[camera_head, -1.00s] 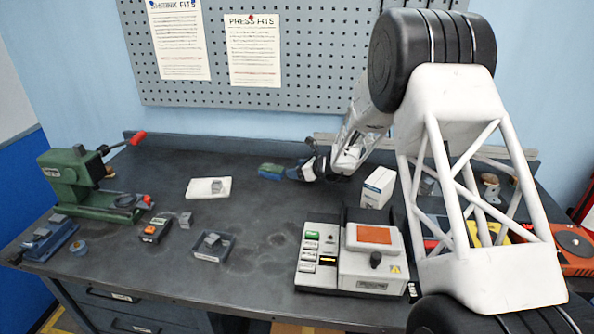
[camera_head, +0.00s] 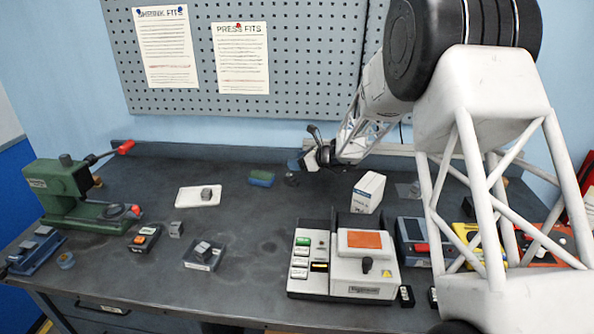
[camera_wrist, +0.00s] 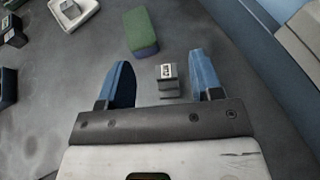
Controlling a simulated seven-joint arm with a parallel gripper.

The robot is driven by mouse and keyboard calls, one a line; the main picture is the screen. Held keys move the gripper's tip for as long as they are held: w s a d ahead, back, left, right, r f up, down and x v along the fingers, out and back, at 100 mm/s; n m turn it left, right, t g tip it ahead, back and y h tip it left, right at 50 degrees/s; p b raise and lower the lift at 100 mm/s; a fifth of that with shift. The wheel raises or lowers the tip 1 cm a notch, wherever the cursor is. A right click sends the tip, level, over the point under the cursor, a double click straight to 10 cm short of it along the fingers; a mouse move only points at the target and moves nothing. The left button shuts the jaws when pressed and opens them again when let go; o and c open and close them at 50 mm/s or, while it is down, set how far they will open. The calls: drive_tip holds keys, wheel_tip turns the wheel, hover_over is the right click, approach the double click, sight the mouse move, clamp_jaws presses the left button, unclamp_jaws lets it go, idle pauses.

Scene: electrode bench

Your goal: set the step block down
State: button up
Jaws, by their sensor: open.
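The step block, a small grey block with a lighter labelled top, sits on the dark bench; it shows in the wrist view (camera_wrist: 168,82) between and ahead of my two blue fingers. In the head view it is the small dark shape (camera_head: 291,180) just below my gripper (camera_head: 303,162). My gripper, also in the wrist view (camera_wrist: 164,85), is open, with a clear gap between each finger and the block. Nothing is held.
A green-and-blue block (camera_head: 261,178) lies just left of the step block. A white pad (camera_head: 190,198) with a grey block on it is farther left. A white box (camera_head: 368,190) stands to the right. A control unit (camera_head: 345,262) stands in front; bare bench lies between.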

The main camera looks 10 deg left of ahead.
drive_tip(key=shift+r, duration=0.75)
idle(0.3)
drive_tip(key=s+d+r+n+g+h, duration=0.1)
drive_tip(key=s+d+r+n, duration=0.35)
drive_tip(key=s, duration=0.45)
drive_tip(key=s+d+r+n+g+h, duration=0.1)
drive_tip(key=s+d+r+n+h, duration=0.15)
drive_tip(key=s+r, duration=0.45)
drive_tip(key=s+d+r+n+g+h, duration=0.15)
drive_tip(key=s+d+n, duration=0.3)
drive_tip(key=s, duration=0.65)
drive_tip(key=s+d+n+h, duration=0.2)
drive_tip(key=s+d, duration=0.3)
drive_tip(key=s, duration=0.5)
drive_tip(key=s+d+n+h, duration=0.3)
drive_tip(key=s+d+n, duration=0.2)
drive_tip(key=s, duration=0.6)
drive_tip(key=s+d+n+t+h, duration=0.1)
drive_tip(key=s+d+n+h, duration=0.1)
drive_tip(key=s+d, duration=0.5)
drive_tip(key=s+n, duration=0.1)
drive_tip(key=s, duration=0.3)
drive_tip(key=shift+s+r+n+h, duration=0.15)
drive_tip(key=shift+n+h, duration=0.2)
drive_tip(key=shift+h, duration=0.05)
